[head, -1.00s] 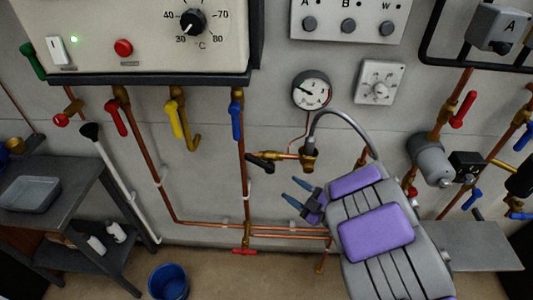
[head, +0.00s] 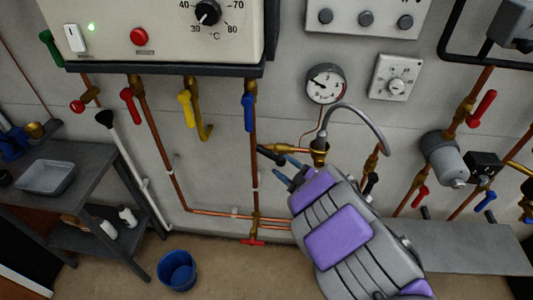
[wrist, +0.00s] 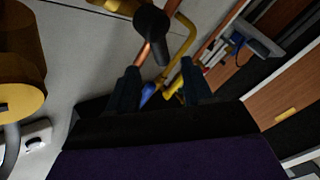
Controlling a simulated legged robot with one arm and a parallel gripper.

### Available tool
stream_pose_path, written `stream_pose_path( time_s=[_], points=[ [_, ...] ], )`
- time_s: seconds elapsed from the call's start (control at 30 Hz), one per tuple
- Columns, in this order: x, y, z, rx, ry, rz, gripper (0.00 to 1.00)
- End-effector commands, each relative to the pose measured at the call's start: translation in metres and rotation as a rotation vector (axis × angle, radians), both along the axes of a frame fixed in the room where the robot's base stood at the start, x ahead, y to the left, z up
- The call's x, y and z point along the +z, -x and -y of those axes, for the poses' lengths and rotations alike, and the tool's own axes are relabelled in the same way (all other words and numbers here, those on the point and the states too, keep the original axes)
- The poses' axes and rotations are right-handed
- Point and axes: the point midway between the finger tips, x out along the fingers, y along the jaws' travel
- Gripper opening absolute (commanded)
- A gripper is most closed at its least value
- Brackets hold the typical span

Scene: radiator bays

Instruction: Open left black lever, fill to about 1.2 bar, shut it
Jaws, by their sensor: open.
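The left black lever (head: 268,154) sits on a brass valve on the short horizontal branch below the gauge, its handle pointing left. My gripper (head: 287,171) is open and empty, its blue fingertips just right of and below the lever in the head view. In the wrist view the lever's rounded black end (wrist: 152,32) shows ahead of the gap between my fingers (wrist: 160,82), apparently not between them. The pressure gauge (head: 325,84) hangs above; its needle points to the upper left, figures too small to read. A second black lever (head: 371,183) is at the hose's right end.
A grey hose (head: 350,107) arches over beside my gripper. Red (head: 127,106), yellow (head: 185,108) and blue (head: 249,113) levers hang under the boiler. A bench (head: 75,180) and blue bucket (head: 177,270) stand at left.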

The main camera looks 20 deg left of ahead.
Motion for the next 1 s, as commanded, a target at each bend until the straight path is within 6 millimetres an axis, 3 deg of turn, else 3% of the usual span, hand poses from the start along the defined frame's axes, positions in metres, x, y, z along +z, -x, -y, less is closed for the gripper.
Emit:
stream_pose_path(
  time_s=[0.2,0.4,0.6,0.93,1.0],
  points=[
    [-0.002,-0.018,-0.039,0.004,-0.003,0.001,0.51],
    [-0.002,-0.032,-0.063,0.002,-0.001,0.000,0.51],
    [0.000,-0.038,-0.074,0.001,0.000,0.001,0.51],
    [0.000,-0.039,-0.076,0.001,0.001,0.001,0.51],
    [0.000,-0.039,-0.076,0.001,0.001,0.001,0.44]
  ],
)
